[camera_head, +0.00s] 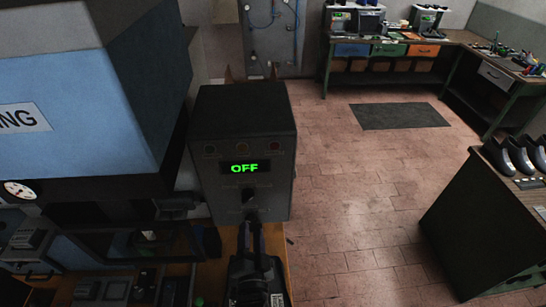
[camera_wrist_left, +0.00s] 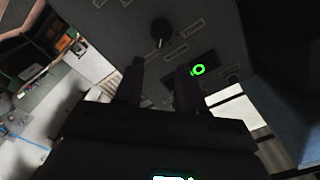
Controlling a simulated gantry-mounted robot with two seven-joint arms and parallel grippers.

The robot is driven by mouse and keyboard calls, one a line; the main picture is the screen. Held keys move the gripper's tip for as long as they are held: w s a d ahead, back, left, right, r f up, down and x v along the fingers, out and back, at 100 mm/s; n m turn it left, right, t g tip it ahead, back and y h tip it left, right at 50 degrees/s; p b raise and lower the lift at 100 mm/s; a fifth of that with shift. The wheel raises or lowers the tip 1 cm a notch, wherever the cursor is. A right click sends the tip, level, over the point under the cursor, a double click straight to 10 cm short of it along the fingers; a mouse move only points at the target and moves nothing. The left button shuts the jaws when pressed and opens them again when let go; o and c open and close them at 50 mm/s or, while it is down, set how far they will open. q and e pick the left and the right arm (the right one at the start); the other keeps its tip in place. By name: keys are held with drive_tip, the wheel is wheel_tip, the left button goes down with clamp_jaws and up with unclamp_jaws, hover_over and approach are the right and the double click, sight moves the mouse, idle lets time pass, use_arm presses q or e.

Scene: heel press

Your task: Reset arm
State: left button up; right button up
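A dark control box (camera_head: 245,150) shows a green "OFF" on its display (camera_head: 245,168). A black rotary knob (camera_head: 249,196) sits below the display, and it also shows in the left wrist view (camera_wrist_left: 160,27). My left gripper (camera_head: 250,222) is in front of the box, just below the knob in the head view. In the left wrist view its two fingers (camera_wrist_left: 160,68) stand apart with nothing between them, and the knob lies beyond the tips. The left wrist view shows only part of the display (camera_wrist_left: 198,69). My right gripper is in neither view.
A large blue machine (camera_head: 75,110) with a pressure gauge (camera_head: 19,190) stands at the left. A dark cabinet with black shoes (camera_head: 521,157) stands at the right. Workbenches line the back. The tiled floor (camera_head: 345,210) between them is clear apart from a dark mat (camera_head: 400,115).

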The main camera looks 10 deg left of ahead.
use_arm(q)
drive_tip(key=s+a+f+g+h, duration=0.2)
drive_tip(key=s+a+f+g, duration=0.1)
drive_tip(key=s+a+f, duration=0.5)
drive_tip(key=s+f+n+g+h, duration=0.3)
drive_tip(key=s+g, duration=0.7)
drive_tip(key=s, duration=0.4)
drive_tip(key=shift+f+g, duration=0.3)
drive_tip(key=shift+f, duration=0.4)
drive_tip(key=shift+s+a, duration=0.1)
